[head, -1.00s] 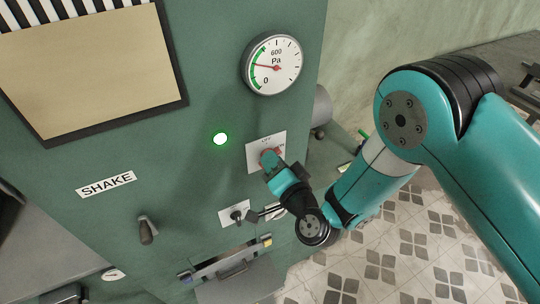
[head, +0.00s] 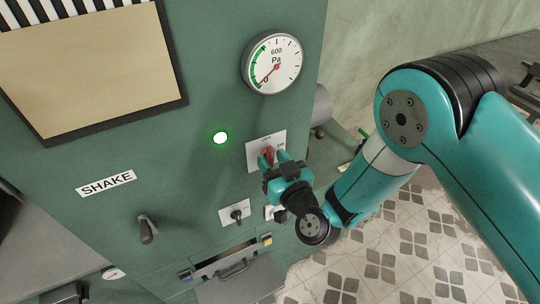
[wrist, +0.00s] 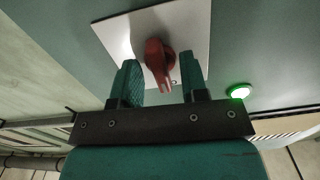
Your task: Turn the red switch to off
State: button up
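The red switch (head: 268,155) sits on a white plate (head: 252,149) on the green machine front. Its handle stands about upright, toward the small lettering at the plate's top, which seems to read OFF; ON seems to be at the right. My gripper (head: 276,158) is right in front of the switch. In the wrist view, the red handle (wrist: 158,62) lies between the two spread teal fingers of my gripper (wrist: 160,80), with gaps on both sides. The gripper is open and holds nothing. The lower right of the plate is partly hidden by the gripper in the head view.
A pressure gauge (head: 272,64) is above the switch, needle near 0. A lit green lamp (head: 220,138) is to the left. A small black switch (head: 237,213) and a slotted tray (head: 232,263) are below. A lever (head: 147,229) is beneath the SHAKE label (head: 106,184).

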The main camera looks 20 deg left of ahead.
jog(key=shift+f+b, duration=0.1)
jog(key=shift+b, duration=0.35)
jog(key=shift+s+d+f+b, duration=0.1)
jog(key=shift+s+d+b, duration=0.05)
jog(key=shift+b, duration=0.4)
jog(key=b+v, duration=0.1)
jog(key=b, duration=0.3)
jog(key=shift+s+d, duration=0.25)
jog(key=shift+s, duration=0.05)
jog(key=b+v, duration=0.1)
jog(key=b, duration=0.1)
jog(key=b+v, duration=0.3)
jog(key=b, duration=0.1)
jog(key=shift+s+d+r+b, duration=0.2)
jog(key=shift+d+r+b, duration=0.05)
jog(key=shift+d+b, duration=0.1)
